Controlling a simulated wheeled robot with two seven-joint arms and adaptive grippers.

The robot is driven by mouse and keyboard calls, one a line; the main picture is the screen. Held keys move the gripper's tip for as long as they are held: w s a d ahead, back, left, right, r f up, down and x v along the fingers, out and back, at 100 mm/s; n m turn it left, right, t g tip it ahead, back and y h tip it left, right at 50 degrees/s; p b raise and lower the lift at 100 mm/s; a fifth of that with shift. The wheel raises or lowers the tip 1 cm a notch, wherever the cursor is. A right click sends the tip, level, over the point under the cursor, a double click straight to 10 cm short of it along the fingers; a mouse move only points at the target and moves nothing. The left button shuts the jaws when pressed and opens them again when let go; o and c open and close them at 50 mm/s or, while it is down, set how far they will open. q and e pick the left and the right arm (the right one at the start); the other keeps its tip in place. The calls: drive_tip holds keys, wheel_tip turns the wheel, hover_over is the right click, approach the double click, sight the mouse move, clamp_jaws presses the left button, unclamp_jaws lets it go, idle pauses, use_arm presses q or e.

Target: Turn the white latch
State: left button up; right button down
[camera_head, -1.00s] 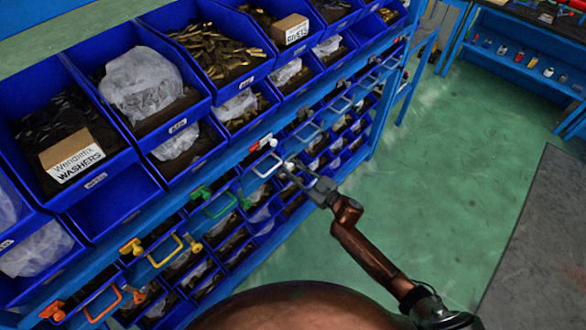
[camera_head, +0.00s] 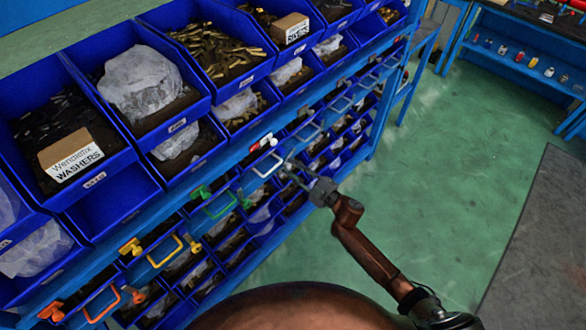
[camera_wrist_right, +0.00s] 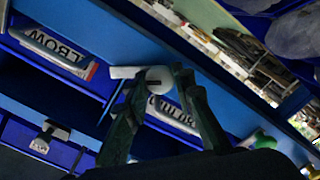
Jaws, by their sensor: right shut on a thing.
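The white latch (camera_wrist_right: 140,73) shows in the right wrist view as a short white bar with a round, slotted end, below a blue shelf edge. My right gripper (camera_wrist_right: 160,88) has its two dark fingers on either side of the round end and is shut on it. In the head view the gripper (camera_head: 293,175) reaches in from the right to the white latch (camera_head: 288,166), at the right end of a white drawer handle (camera_head: 266,166). The fingers partly hide the latch there. My left gripper is not in view.
Green (camera_head: 219,205), yellow (camera_head: 165,251) and orange (camera_head: 103,307) handles with matching latches run along the rack to the lower left. Blue bins of parts (camera_head: 205,45) stand above. Green floor (camera_head: 440,190) is free to the right.

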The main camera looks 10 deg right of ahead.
drive_tip(key=n+b, duration=0.1)
drive_tip(key=n, duration=0.4)
drive_tip(key=shift+f+n, duration=0.15)
drive_tip(key=shift+n, duration=0.15)
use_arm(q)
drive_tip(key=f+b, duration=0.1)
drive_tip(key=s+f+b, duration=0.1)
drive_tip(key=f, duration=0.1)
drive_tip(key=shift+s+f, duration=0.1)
use_arm(e)
drive_tip(key=n, duration=0.4)
drive_tip(key=shift+n, duration=0.4)
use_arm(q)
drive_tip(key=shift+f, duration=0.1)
use_arm(e)
drive_tip(key=c, duration=1.6)
unclamp_jaws()
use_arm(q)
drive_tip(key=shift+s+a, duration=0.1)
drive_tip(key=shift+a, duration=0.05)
use_arm(e)
drive_tip(key=v, duration=1.2)
